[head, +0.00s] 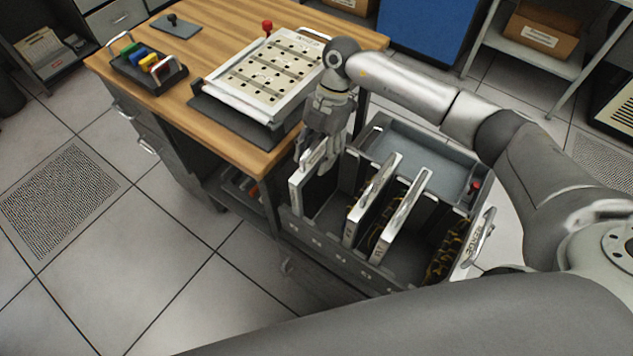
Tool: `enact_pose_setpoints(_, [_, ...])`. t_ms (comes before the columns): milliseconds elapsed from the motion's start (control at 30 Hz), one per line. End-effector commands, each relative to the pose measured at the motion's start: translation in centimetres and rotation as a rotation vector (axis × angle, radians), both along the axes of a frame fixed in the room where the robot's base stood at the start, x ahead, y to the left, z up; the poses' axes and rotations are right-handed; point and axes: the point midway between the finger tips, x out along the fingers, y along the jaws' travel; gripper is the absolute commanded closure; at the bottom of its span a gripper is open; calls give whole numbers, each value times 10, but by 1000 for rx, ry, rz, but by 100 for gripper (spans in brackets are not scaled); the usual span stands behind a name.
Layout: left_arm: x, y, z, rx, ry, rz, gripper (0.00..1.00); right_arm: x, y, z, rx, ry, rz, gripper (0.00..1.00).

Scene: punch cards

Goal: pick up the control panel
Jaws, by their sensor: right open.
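A control panel (297,195) stands upright in the leftmost part of a dark grey cart (335,262). Its pale front edge shows, and most of its face is hidden. My right gripper (312,160) is over the top of this panel, pointing down, with its fingers open near the panel's upper edge. I cannot tell whether they touch it. Two more upright panels with pale edges and handles, one in the middle (352,226) and one to its right (381,243), stand in the cart with wires on their faces. My left gripper is out of view.
The wooden table (215,133) left of the cart holds a perforated board (270,68) on a dark base and a tray (150,78) of coloured handles. The cart has a grey top tray (420,150) behind. Open tiled floor lies at left.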

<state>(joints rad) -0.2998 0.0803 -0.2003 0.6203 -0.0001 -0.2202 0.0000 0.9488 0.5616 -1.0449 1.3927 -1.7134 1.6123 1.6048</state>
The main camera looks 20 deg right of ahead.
Motion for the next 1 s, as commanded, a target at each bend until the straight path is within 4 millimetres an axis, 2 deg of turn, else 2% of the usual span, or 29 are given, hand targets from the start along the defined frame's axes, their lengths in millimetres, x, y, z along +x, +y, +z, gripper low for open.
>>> enact_pose_setpoints(900, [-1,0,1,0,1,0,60,0,0,-5,1,-1,1,54])
enact_pose_setpoints(933, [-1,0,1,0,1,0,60,0,0,-5,1,-1,1,55])
enact_pose_setpoints(1000, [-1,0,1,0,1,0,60,0,0,-5,1,-1,1,64])
